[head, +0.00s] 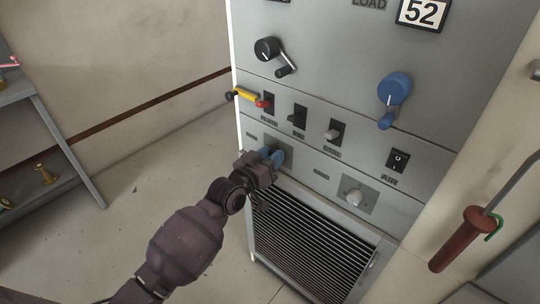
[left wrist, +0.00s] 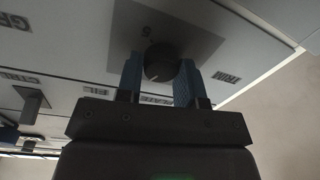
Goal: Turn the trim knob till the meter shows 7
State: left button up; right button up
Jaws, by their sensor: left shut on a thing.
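The trim knob (left wrist: 160,65) is dark and round with a pale pointer line, set on a grey square plate, in the left wrist view. The TRIM label (left wrist: 228,77) is beside it, upside down. My left gripper (left wrist: 160,80) is shut on the knob, one blue finger on each side. In the head view my left gripper (head: 272,156) is at the lower left of the grey cabinet panel and hides the knob. A white display (head: 423,13) reading 52 is at the top edge by the LOAD label. I cannot tell whether it is the task's meter. My right gripper is not in view.
The panel carries a black crank (head: 268,49), a blue crank (head: 394,89), several switches and a pale knob (head: 353,196). A slatted grille (head: 310,245) is below. A red-brown handle (head: 461,239) hangs at right. A shelf (head: 45,140) stands at left.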

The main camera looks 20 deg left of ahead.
pick_arm(q)
jog(key=m+p, duration=0.1)
jog(key=m, duration=0.3)
jog(key=shift+p, duration=0.4)
jog(key=shift+m, duration=0.4)
jog(key=o, duration=0.9)
jog(key=shift+c, duration=0.2)
jog(key=shift+o, duration=0.3)
jog(key=shift+s, duration=0.1)
jog(key=p+v, duration=0.1)
jog(key=v, duration=0.9)
jog(key=shift+s+f+p, duration=0.2)
jog(key=shift+s+p, duration=0.1)
jog(key=shift+a+f, duration=0.1)
jog(key=shift+a, duration=0.05)
